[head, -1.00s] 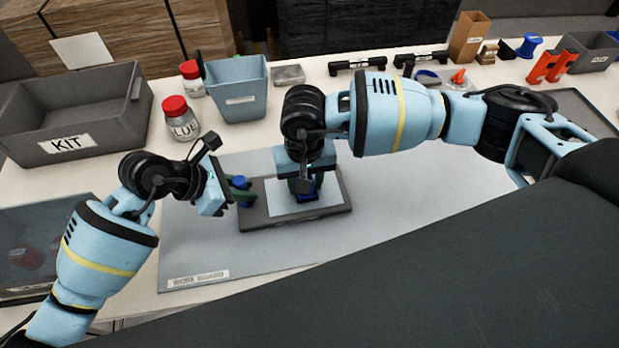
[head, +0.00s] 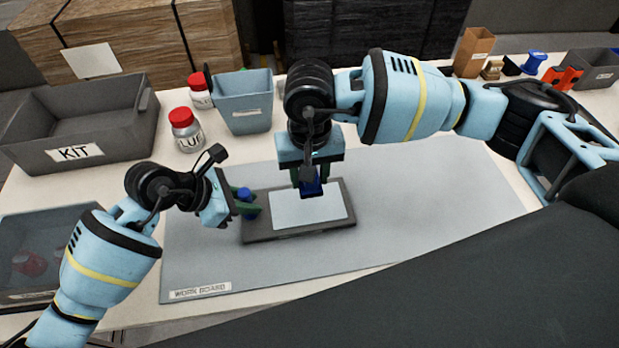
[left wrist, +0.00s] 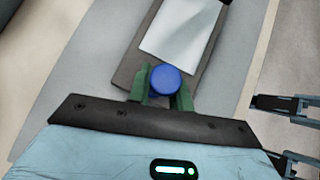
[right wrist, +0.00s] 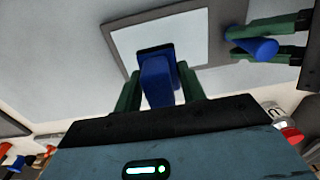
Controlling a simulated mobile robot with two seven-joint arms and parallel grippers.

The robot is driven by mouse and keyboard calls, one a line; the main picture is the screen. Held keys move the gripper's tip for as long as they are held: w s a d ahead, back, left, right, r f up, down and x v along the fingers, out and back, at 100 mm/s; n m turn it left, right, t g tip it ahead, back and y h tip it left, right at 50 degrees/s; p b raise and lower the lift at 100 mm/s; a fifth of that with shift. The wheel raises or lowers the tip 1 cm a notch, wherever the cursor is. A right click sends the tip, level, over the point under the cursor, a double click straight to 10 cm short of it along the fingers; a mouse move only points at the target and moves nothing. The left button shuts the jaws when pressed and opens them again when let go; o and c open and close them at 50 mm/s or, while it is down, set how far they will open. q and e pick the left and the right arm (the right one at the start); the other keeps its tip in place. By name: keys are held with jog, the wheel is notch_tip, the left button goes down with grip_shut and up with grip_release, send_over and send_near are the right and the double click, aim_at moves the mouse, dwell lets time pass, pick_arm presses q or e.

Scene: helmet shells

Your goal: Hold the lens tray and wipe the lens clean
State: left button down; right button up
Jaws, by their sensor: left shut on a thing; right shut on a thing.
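The lens tray (head: 300,233) is a flat dark grey plate on the work board, with a pale rectangular lens (head: 315,211) on it. My left gripper (head: 246,207) is shut on the blue knob (head: 244,193) at the tray's left end; the green fingers flank the knob (left wrist: 164,82) in the left wrist view. My right gripper (head: 311,183) points down and is shut on a blue wiper (head: 312,189) at the lens's far edge. In the right wrist view the wiper (right wrist: 157,82) has a dark base over the lens (right wrist: 205,40); I cannot tell whether it touches.
The grey work board (head: 420,220) is clear right of the tray. Orange parts (head: 562,80) and a grey bin (head: 595,70) lie far right.

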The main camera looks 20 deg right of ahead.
dwell(0.4)
pick_arm(q)
jog(key=c, duration=1.2)
grip_release()
jog(key=shift+a, duration=0.1)
jog(key=v, duration=1.2)
jog(key=shift+r, duration=0.15)
pick_arm(e)
jog(key=shift+r, duration=0.1)
jog(key=r, duration=0.1)
jog(key=r+p, duration=0.1)
jog(key=r, duration=0.2)
jog(key=shift+w+t+p, duration=0.25)
jog(key=shift+t+p, duration=0.05)
jog(key=shift+p, duration=0.05)
jog(key=shift+r, duration=0.5)
pick_arm(q)
jog(key=v, duration=0.6)
jog(key=shift+s+a+r, duration=0.15)
jog(key=shift+a+r, duration=0.05)
jog(key=shift+r, duration=0.05)
